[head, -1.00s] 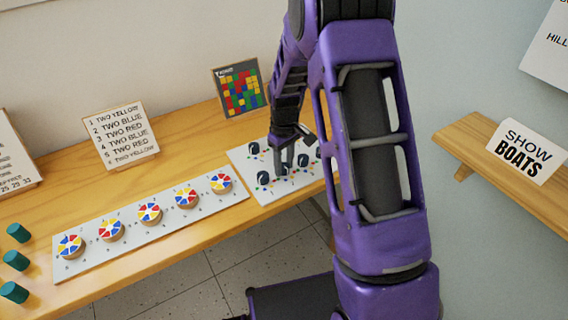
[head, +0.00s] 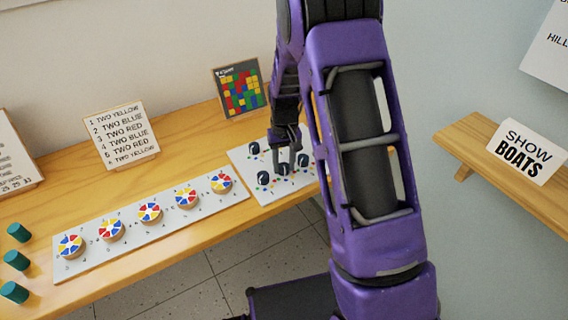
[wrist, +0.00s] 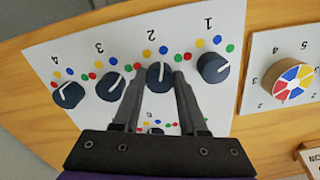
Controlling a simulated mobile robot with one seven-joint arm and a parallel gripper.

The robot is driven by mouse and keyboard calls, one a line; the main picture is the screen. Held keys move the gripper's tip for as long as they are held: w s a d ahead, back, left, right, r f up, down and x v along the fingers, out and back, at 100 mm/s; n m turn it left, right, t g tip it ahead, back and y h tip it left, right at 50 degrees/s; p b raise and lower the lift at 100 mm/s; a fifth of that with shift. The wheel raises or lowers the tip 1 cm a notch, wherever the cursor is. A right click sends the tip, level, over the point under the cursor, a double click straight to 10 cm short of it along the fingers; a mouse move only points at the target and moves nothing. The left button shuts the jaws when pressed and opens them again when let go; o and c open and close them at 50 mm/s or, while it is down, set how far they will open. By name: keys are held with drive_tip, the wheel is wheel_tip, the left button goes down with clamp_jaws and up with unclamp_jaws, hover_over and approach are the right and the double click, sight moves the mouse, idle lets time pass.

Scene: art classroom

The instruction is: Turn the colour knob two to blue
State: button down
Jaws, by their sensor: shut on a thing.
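Knob two (wrist: 159,76) is a dark round knob with a white pointer line, beside the printed 2 on a white panel (wrist: 60,45). In the wrist view its pointer faces up toward the blue dot (wrist: 163,50) at its rim; a yellow dot (wrist: 148,54) and a green dot (wrist: 178,57) flank it. My gripper (wrist: 161,78) is shut on knob two, one finger at each side. In the head view my gripper (head: 288,163) stands over the panel from behind, fingers down around the knob.
Knob one (wrist: 212,67), knob three (wrist: 110,87) and another knob (wrist: 68,95) stand close on either side. A further knob is partly hidden behind my fingers. A strip of coloured dials (head: 150,211) lies to the left. A card (head: 121,134) reads "two blue" in its second line.

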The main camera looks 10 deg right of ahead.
sight(285, 166)
idle(0.3)
drive_tip(key=shift+c, duration=2.2)
unclamp_jaws()
drive_tip(key=shift+r, duration=0.15)
wheel_tip(285, 166, up, 17)
drive_tip(key=p, duration=0.2)
drive_tip(key=shift+d+r, duration=0.1)
drive_tip(key=shift+r, duration=0.05)
